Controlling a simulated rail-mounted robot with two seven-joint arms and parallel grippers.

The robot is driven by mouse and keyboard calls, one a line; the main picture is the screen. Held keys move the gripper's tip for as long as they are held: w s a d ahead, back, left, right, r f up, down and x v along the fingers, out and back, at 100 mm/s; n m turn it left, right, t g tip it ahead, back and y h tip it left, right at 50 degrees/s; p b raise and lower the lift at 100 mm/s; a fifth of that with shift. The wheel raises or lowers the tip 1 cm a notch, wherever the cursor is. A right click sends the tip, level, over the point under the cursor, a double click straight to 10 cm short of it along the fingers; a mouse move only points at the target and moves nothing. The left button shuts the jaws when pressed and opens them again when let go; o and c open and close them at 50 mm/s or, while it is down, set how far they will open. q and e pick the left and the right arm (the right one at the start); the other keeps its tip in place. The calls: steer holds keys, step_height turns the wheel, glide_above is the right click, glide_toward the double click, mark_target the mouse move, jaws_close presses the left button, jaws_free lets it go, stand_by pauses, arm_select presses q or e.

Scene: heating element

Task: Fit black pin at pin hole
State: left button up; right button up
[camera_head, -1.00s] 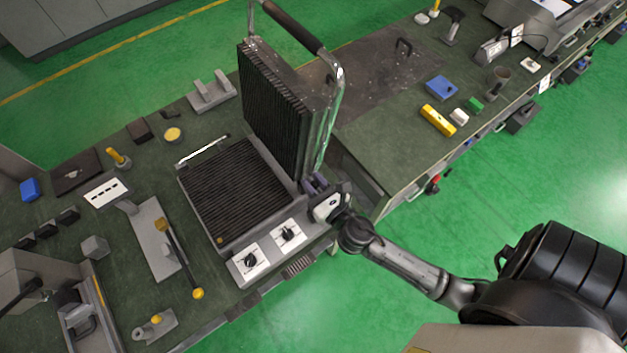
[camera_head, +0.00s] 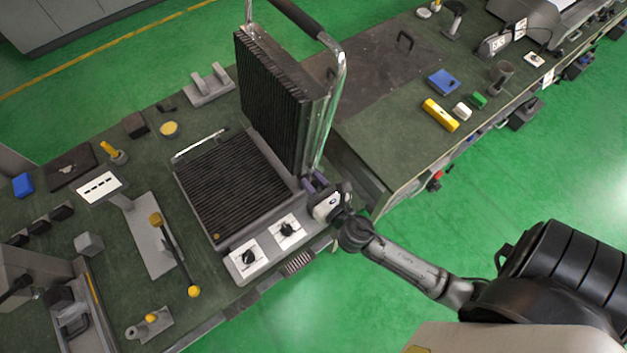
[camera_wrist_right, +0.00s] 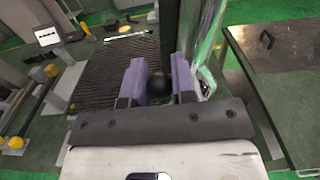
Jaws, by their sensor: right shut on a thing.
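My right gripper (camera_head: 317,185) is at the hinge corner of the open grill, between its ribbed lower plate (camera_head: 230,185) and raised lid (camera_head: 270,100). In the right wrist view its purple fingers (camera_wrist_right: 158,82) are shut on the black pin (camera_wrist_right: 157,88), whose round dark end shows between them. The far end of the pin and the pin hole are hidden behind the fingers and the lid edge. My left gripper is not in view.
The lid's metal handle (camera_head: 333,85) rises close beside my right gripper. Two knobs (camera_head: 288,229) sit on the grill front. Several tools and blocks lie on the left of the bench. A side bench (camera_head: 375,130) stands to the right.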

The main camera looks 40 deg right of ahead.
stand_by(0.7)
stand_by(0.6)
steer(key=shift+p, duration=0.35)
steer(key=shift+f+b, duration=0.75)
steer(key=shift+f, duration=0.05)
steer(key=shift+f+b, duration=0.8)
steer(key=shift+f, duration=0.1)
steer(key=shift+f+b, duration=0.6)
steer(key=shift+f, duration=0.15)
steer(key=shift+r, duration=0.15)
